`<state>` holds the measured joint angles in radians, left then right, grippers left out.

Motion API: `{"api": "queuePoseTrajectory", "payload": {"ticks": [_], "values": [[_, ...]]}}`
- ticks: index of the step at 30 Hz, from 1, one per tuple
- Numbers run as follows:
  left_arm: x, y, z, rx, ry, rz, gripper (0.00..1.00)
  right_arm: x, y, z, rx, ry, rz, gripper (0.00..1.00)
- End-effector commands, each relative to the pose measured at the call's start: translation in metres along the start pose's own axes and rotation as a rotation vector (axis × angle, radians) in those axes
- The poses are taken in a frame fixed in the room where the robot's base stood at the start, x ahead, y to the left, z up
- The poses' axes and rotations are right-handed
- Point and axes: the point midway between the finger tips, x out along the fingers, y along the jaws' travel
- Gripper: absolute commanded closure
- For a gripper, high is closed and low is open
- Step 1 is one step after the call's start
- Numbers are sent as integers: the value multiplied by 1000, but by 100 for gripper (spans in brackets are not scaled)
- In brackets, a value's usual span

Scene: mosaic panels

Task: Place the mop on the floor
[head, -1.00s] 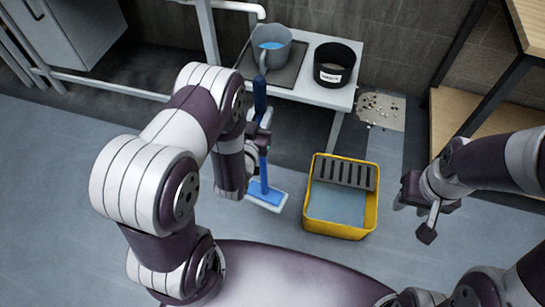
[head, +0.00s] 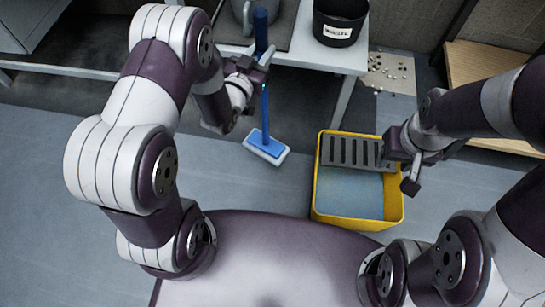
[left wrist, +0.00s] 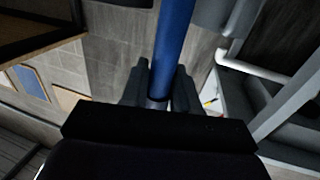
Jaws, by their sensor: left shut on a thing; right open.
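A blue mop (head: 265,141) with a blue handle and a white pad stands nearly upright to the left of the yellow bucket. Its head appears at floor level, but I cannot tell whether the pad touches the floor. My left gripper (head: 262,68) is shut on the handle. In the left wrist view the blue handle (left wrist: 174,45) runs between my left gripper's fingers (left wrist: 158,92). My right gripper (head: 407,170) is open and empty, over the right side of the yellow bucket in the head view. The grey floor (head: 60,160) is open to the left.
The yellow bucket (head: 318,190) has a grey slotted wringer and bluish water. A white bench (head: 345,62) behind carries a black labelled pot (head: 337,30) and a grey bucket (head: 240,12). Debris (head: 390,72) lies by a wooden shelf (head: 490,65) at right.

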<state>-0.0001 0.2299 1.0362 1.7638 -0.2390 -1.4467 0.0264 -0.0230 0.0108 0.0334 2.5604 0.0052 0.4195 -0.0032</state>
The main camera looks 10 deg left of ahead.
Motion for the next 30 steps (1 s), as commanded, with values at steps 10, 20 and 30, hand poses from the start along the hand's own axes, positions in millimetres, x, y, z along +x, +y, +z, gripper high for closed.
{"api": "queuePoseTrajectory", "payload": {"ticks": [10,20,30], "values": [[2,0,62,0,0,3,100,34,0,4,0,1,0,57],[2,0,98,1,1,2,100,54,0,6,0,1,0,57],[2,0,100,0,-2,2,48,55,0,6,0,1,0,57]]}}
